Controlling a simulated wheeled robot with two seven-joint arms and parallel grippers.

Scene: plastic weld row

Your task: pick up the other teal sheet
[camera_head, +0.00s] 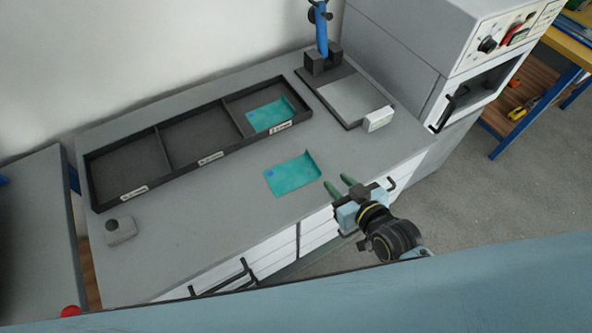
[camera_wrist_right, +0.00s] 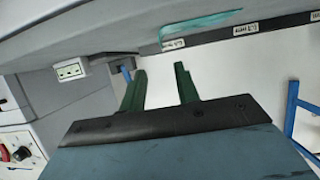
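One teal sheet (camera_head: 293,176) lies on the grey bench in front of the tray, with a blue mark at its left and a raised right edge. Another teal sheet (camera_head: 268,116) lies in the right compartment of the black tray (camera_head: 165,152). My right gripper (camera_head: 336,180) is just right of the bench sheet, near the bench's front edge, apart from it. Its two green fingers are spread and empty, as the right wrist view (camera_wrist_right: 160,68) also shows. A teal sheet (camera_wrist_right: 200,26) shows there beyond the fingers; I cannot tell which. My left gripper is out of view.
A fixture with a blue post (camera_head: 321,30) and flat plate (camera_head: 355,97) stands behind right, with a small white box (camera_head: 378,120) beside it. A grey machine (camera_head: 455,60) stands at the right. A small grey block (camera_head: 120,230) sits front left. The bench's front middle is clear.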

